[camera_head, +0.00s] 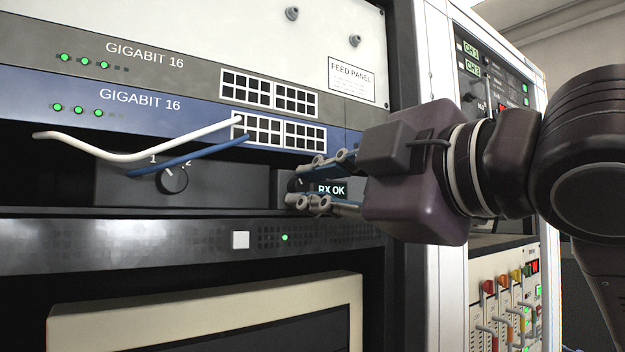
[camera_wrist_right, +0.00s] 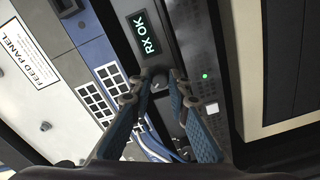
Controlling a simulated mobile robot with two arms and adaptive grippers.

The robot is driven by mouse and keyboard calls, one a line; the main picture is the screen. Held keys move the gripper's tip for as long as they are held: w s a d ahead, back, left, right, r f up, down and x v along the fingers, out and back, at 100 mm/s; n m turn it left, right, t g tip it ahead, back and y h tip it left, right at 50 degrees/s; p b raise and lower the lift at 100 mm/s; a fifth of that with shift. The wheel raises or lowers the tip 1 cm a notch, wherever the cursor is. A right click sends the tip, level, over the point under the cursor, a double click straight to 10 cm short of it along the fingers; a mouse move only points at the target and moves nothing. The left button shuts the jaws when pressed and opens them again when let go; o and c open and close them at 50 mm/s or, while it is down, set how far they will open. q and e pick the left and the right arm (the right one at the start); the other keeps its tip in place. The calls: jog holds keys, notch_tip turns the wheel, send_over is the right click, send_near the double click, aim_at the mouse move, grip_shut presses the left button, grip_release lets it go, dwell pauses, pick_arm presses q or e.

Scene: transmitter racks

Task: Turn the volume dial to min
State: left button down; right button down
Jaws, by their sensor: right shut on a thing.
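A small dark dial (camera_head: 295,185) is on the front of a dark unit, just left of its green "RX OK" display (camera_head: 331,189). My right gripper (camera_head: 302,188) comes in from the right, with one finger above the dial and one below. In the right wrist view the dial (camera_wrist_right: 159,76) sits between the fingertips of my right gripper (camera_wrist_right: 158,88), which is shut on it. The fingers partly cover the dial, and I cannot read its pointer or any min mark. My left gripper is not in view.
Another black knob (camera_head: 173,180) marked 1 and 2 is on the panel to the left. A white cable (camera_head: 150,153) and a blue cable (camera_head: 195,155) hang from the ports above it. A dark shelf front (camera_head: 130,240) runs close below the fingers.

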jog(key=n+p, duration=0.2)
jog(key=n, duration=0.3)
jog(key=shift+r, duration=0.1)
dwell(0.4)
jog(key=c, duration=1.8)
grip_release()
jog(key=shift+s, duration=0.1)
jog(key=v, duration=1.2)
